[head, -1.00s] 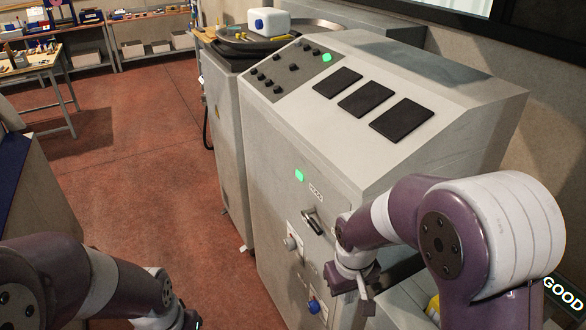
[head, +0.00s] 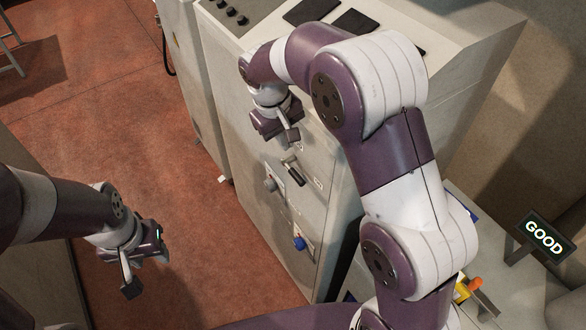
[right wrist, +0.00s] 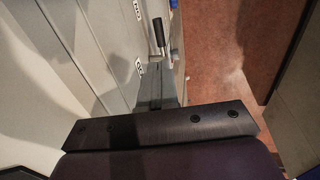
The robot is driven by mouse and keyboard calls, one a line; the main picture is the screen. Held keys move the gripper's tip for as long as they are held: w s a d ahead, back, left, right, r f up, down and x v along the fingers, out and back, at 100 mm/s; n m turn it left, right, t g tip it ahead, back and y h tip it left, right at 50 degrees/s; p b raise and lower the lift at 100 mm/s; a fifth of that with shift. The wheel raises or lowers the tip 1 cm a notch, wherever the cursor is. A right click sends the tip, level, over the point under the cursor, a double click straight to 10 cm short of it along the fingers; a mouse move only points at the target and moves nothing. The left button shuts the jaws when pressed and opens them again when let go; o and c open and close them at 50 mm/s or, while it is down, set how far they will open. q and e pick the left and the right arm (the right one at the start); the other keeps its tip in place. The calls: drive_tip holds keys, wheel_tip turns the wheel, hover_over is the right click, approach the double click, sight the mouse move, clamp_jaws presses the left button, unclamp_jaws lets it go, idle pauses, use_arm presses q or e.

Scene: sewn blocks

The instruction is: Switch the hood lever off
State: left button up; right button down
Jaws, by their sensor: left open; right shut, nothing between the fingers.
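The hood lever (head: 293,171), with a dark handle, sits on the front panel of the grey cabinet (head: 330,235). In the right wrist view the lever (right wrist: 158,33) shows its black grip and metal end, just beyond my fingers. My right gripper (head: 291,135) is shut and empty, just above the lever in the head view; whether it touches the lever I cannot tell. It also shows in the right wrist view (right wrist: 157,88). My left gripper (head: 129,286) is open and empty over the floor at the left, away from the cabinet.
A GOOD sign (head: 544,238) and a yellow-orange object (head: 466,288) are at the right. The red floor (head: 100,140) left of the cabinet is clear.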

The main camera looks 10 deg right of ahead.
drive_tip(key=b, duration=0.5)
approach(295, 175)
drive_tip(key=f+p, duration=0.1)
drive_tip(key=f, duration=0.1)
drive_tip(key=f+p, duration=0.1)
drive_tip(key=f, duration=0.1)
drive_tip(key=d+f+p, duration=0.1)
drive_tip(key=f, duration=0.1)
drive_tip(key=shift+w+d, duration=0.1)
drive_tip(key=shift+w, duration=0.2)
drive_tip(key=shift+f, duration=0.25)
use_arm(q)
wheel_tip(295, 175, down, 3)
drive_tip(key=shift+w+f, duration=0.1)
use_arm(e)
drive_tip(key=shift+f, duration=0.1)
drive_tip(key=shift+s, duration=0.1)
